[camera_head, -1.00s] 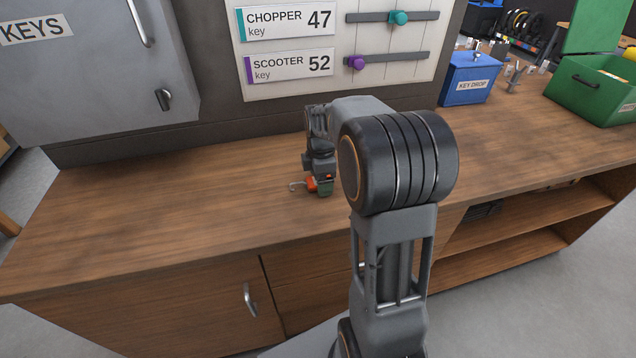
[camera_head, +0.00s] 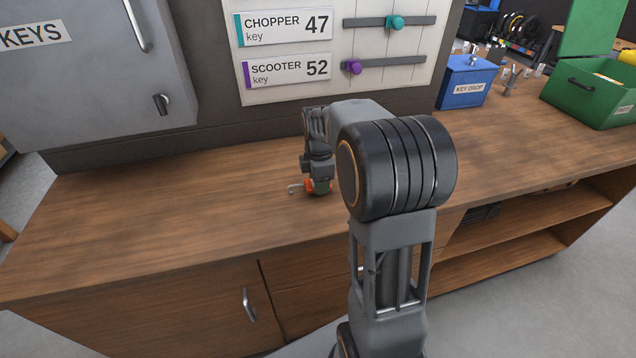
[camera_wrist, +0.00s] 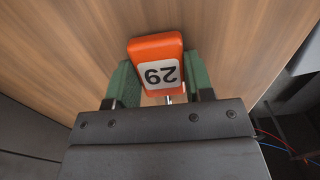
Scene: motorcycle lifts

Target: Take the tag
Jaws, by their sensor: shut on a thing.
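The tag is orange with a white label reading 29, upside down in the wrist view (camera_wrist: 156,62). A small metal piece shows at its lower edge there. My gripper (camera_wrist: 160,84) has its green fingers on either side of the tag and is shut on it. In the head view my gripper (camera_head: 319,190) points down at the wooden counter, with a bit of the orange tag (camera_head: 310,185) and a small metal hook or ring at its left. I cannot tell whether the tag touches the counter.
The wooden counter (camera_head: 150,230) is clear to the left. A grey key cabinet (camera_head: 90,85) and a board with sliders (camera_head: 330,70) stand behind. A blue key drop box (camera_head: 463,85) and a green crate (camera_head: 585,100) stand at the right.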

